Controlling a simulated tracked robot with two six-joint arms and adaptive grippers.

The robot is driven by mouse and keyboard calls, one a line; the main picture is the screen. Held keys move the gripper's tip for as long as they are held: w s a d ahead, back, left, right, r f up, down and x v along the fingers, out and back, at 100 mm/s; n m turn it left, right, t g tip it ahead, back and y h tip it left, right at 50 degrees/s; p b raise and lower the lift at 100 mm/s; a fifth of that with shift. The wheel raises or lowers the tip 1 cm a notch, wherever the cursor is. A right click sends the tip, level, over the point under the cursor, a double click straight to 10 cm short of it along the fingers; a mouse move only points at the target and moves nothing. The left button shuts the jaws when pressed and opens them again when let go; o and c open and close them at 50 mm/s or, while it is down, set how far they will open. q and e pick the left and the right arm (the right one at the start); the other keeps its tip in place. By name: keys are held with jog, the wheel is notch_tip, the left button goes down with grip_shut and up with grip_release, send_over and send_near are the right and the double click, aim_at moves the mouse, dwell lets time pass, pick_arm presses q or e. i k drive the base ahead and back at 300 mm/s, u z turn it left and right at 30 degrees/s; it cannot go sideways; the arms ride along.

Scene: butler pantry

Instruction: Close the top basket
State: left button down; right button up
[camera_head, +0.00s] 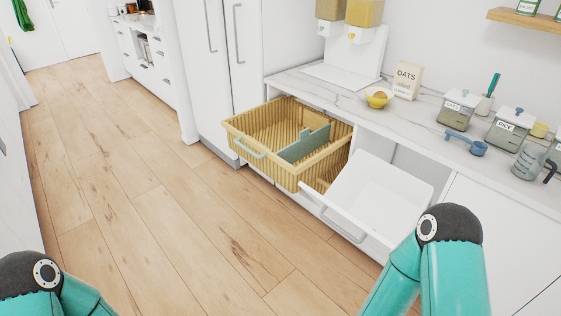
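I cannot tell from this view which one counts as the top basket. Teal links of both my arms show at the bottom edge, apart from the basket. Neither gripper is in view.
The marble counter (424,130) above carries a dispenser, a yellow bowl (378,97), an oats box (406,80), labelled canisters, a blue scoop (466,143) and a measuring jug (528,161). Wooden floor (150,190) is clear to the left of the basket. Tall white cabinet doors (221,60) stand behind.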

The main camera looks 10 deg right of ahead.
aim_at(255, 134)
jog(key=z, duration=0.35)
jog(key=i, duration=0.9)
jog(key=z, duration=0.6)
jog(key=k, duration=0.65)
jog(key=z, duration=0.2)
jog(key=i, duration=1.2)
jog(key=u, duration=0.05)
